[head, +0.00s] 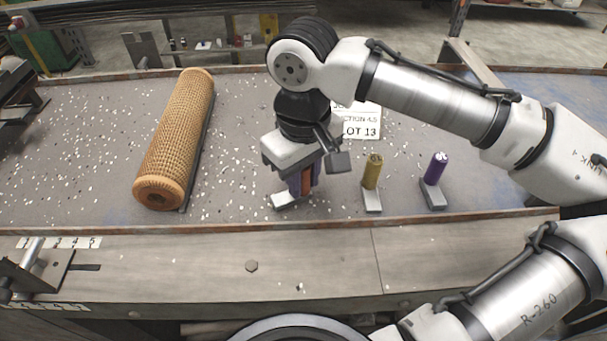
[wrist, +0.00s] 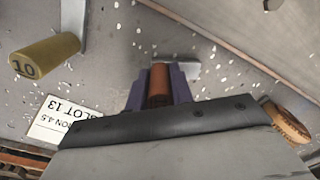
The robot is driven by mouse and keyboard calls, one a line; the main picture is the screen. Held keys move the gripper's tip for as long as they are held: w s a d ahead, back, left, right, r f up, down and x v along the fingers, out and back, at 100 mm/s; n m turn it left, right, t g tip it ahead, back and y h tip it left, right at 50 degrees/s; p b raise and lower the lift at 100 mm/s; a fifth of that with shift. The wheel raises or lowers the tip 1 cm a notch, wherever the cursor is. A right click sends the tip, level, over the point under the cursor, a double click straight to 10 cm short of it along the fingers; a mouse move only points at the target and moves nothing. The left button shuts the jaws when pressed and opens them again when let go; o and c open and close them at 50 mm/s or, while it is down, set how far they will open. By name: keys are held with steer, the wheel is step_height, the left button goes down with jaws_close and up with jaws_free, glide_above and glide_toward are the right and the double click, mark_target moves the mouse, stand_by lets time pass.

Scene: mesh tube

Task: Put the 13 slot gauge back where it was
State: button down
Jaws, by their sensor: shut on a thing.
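My gripper (head: 304,186) points down over the middle of the table. Its purple-grey fingers are shut on an orange-brown gauge (head: 307,181) with a pale grey foot (head: 284,201). In the wrist view the gauge (wrist: 160,83) sits between the fingers (wrist: 161,90), its foot (wrist: 190,69) showing beyond them. I cannot read its number or tell whether the foot touches the table. A white card (head: 362,122) lies behind and right of the gripper, partly hidden; in the wrist view the card (wrist: 62,122) reads "SLOT 13".
A yellow gauge (head: 372,172), marked 10 in the wrist view (wrist: 45,57), and a purple gauge (head: 436,168) stand on grey feet to the right. A tan mesh tube (head: 177,140) lies left. White chips litter the table (head: 240,150). A raised rim (head: 270,224) runs along the front.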

steer(key=shift+f, duration=0.1)
steer(key=c, duration=1.7)
jaws_free()
steer(key=shift+f, duration=0.1)
steer(key=o, duration=0.5)
steer(key=shift+c, duration=0.2)
step_height(320, 180, up, 12)
steer(key=shift+r, duration=0.25)
